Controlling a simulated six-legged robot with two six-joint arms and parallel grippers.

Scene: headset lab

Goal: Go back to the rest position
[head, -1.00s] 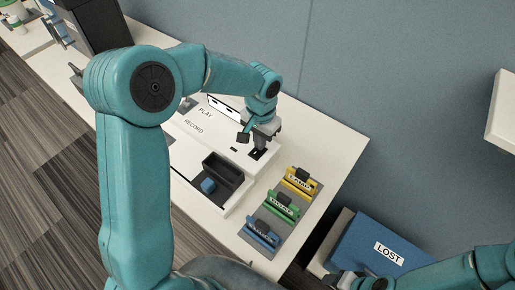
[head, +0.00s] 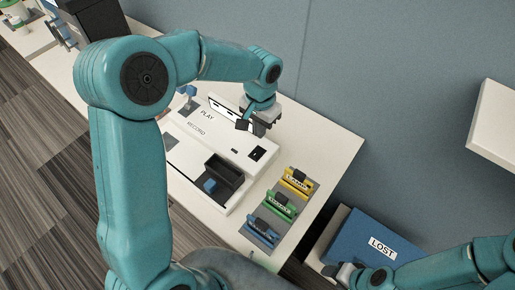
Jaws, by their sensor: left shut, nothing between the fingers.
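My left gripper (head: 247,124) is shut and empty. It hangs above the back part of the white device marked PLAY and RECORD (head: 231,149), near its far edge. My right arm comes in at the lower right, and its gripper (head: 345,273) shows near the blue box marked LOST (head: 363,246). I cannot tell whether its fingers are open or shut.
The white table (head: 333,143) holds the device, with a dark tray (head: 228,173) and a small blue block (head: 209,186) in it. Yellow (head: 297,181), green (head: 281,204) and blue (head: 263,231) labelled holders stand at right. A white shelf (head: 495,125) juts from the wall.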

